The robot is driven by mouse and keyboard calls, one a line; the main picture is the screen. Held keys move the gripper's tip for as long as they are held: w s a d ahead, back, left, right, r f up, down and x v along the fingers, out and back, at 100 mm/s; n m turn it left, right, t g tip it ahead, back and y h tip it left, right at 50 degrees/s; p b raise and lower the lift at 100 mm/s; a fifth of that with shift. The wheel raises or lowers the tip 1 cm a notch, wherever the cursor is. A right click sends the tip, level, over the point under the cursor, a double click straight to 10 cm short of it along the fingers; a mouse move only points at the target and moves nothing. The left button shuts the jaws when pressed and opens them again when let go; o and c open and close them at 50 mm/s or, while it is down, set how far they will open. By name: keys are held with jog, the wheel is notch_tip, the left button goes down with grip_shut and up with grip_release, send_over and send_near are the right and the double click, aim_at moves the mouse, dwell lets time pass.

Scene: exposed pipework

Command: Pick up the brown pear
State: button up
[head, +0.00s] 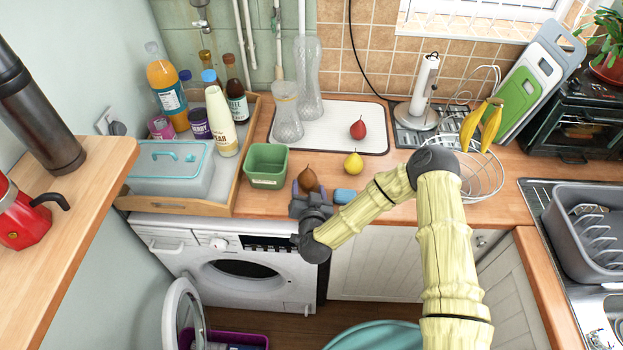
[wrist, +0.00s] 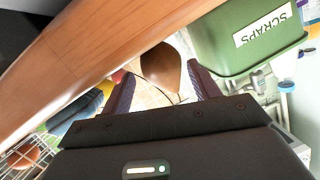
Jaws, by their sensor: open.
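The brown pear (head: 308,179) is near the counter's front edge, right of the green tub. My gripper (head: 310,192) is at the pear, low over the front edge. In the wrist view the brown pear (wrist: 162,68) shows between the two dark fingers of my gripper (wrist: 163,84), nearer their tips. The fingers are apart, and I cannot tell whether either touches the pear. The gripper hides the pear's lower part in the head view.
The green tub (head: 267,167), labelled SCRAPS in the wrist view (wrist: 245,40), stands close to the left. A blue sponge-like block (head: 345,196) lies close to the right. A yellow pear (head: 353,163) and a red pear (head: 358,129) are behind.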

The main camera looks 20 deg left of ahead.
aim_at(308, 184)
jog(key=x, duration=0.1)
jog(key=p+x, duration=0.1)
jog(key=x, duration=0.2)
jog(key=shift+w+d+r+p, duration=0.1)
jog(key=shift+w+r+p, duration=0.05)
jog(key=shift+r+p, duration=0.2)
jog(key=shift+w+a+f, duration=0.25)
jog(key=shift+w, duration=0.15)
jog(key=c, duration=0.8)
jog(key=shift+r, duration=0.15)
notch_tip(308, 184, up, 10)
jog(key=shift+f+b, duration=0.1)
jog(key=shift+b, duration=0.8)
